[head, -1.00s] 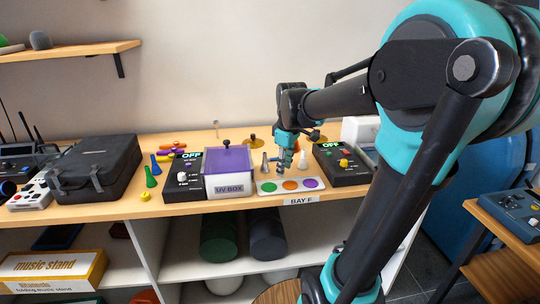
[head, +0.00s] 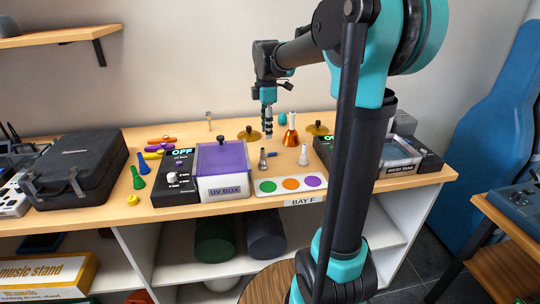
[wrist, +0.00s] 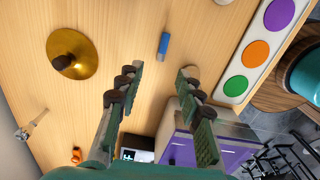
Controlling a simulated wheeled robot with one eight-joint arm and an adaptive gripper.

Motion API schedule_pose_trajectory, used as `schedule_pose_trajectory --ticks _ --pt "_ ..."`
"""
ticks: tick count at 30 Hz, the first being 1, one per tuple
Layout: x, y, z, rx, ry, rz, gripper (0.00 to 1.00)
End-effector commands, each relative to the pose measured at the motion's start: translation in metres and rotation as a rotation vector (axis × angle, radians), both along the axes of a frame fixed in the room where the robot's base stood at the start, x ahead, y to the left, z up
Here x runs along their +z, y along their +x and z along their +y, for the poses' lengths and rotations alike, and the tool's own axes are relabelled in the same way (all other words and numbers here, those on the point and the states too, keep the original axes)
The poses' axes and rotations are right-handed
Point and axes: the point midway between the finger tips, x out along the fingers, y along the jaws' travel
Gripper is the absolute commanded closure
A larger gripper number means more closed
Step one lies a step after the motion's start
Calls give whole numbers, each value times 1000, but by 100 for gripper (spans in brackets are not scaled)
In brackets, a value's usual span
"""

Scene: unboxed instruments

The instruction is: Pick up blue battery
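The blue battery (wrist: 163,45) lies on the wooden table in the wrist view, a small blue cylinder with a pale end. In the head view my gripper (head: 268,134) points down above the table, behind the battery.
A brass disc with a dark knob (wrist: 73,54) lies near the battery. The UV box (head: 222,172) stands left of it, and a plate with green, orange and purple discs (head: 290,185) lies in front. An orange flask (head: 290,131) stands behind. Bare wood surrounds the battery.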

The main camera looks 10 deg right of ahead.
Motion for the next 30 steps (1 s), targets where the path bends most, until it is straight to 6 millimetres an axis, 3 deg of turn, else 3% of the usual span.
schedule_pose_trajectory --ticks 3,11,21,30 --pt "-19 0 0 0 0 0 64" --pt "-38 0 0 -1 0 0 64" --pt "-80 -3 2 -1 0 0 64" --pt "-86 -3 2 -1 0 0 64"
